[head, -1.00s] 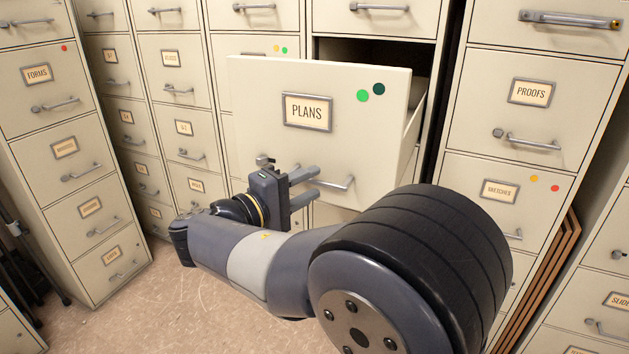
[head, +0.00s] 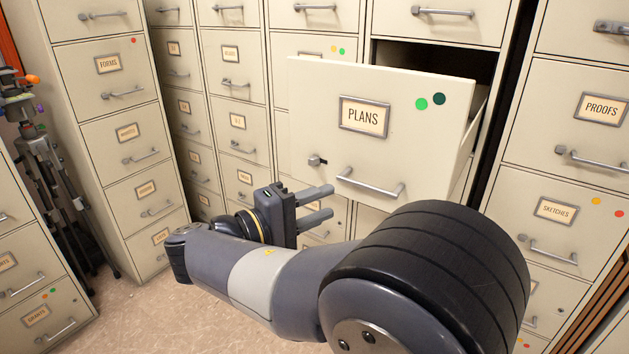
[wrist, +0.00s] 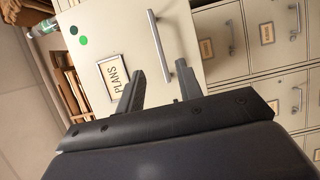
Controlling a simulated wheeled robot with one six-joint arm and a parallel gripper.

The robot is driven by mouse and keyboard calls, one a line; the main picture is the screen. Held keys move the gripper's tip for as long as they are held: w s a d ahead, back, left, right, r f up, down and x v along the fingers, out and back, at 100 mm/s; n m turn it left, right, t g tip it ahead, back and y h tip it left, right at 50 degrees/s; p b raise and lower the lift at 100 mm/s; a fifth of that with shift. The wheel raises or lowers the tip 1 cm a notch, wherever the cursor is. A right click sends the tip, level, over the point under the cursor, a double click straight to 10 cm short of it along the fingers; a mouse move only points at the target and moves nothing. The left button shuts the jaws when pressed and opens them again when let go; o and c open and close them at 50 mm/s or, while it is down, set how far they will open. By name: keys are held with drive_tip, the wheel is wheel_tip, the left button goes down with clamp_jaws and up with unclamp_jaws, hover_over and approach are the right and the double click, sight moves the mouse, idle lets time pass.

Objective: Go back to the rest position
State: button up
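My gripper (head: 331,205) is open and empty, below and left of the handle of the PLANS drawer in the head view. The PLANS drawer (head: 318,100) stands pulled out of its cabinet, with a green and a dark green dot on its front. Its bar handle (head: 370,186) is clear of my fingers. In the wrist view the two fingers (wrist: 160,90) are spread apart before the drawer front (wrist: 128,35), and the handle (wrist: 160,47) shows beyond them with nothing between the fingertips.
Filing cabinets stand close on the left, behind and right, including the FORMS drawer (head: 105,75) and PROOFS drawer (head: 590,130). A tripod (head: 60,185) stands at the left. Some floor (head: 215,318) is free below my arm. Files show inside the open drawer (wrist: 72,85).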

sight(363, 187)
drive_tip(key=b+x, duration=0.1)
drive_tip(key=x, duration=0.8)
drive_tip(key=shift+d, duration=0.2)
drive_tip(key=shift+w+d, duration=0.35)
drive_tip(key=shift+d, duration=0.25)
drive_tip(key=shift+w, duration=0.1)
drive_tip(key=shift+w+d, duration=0.1)
drive_tip(key=shift+w, duration=0.05)
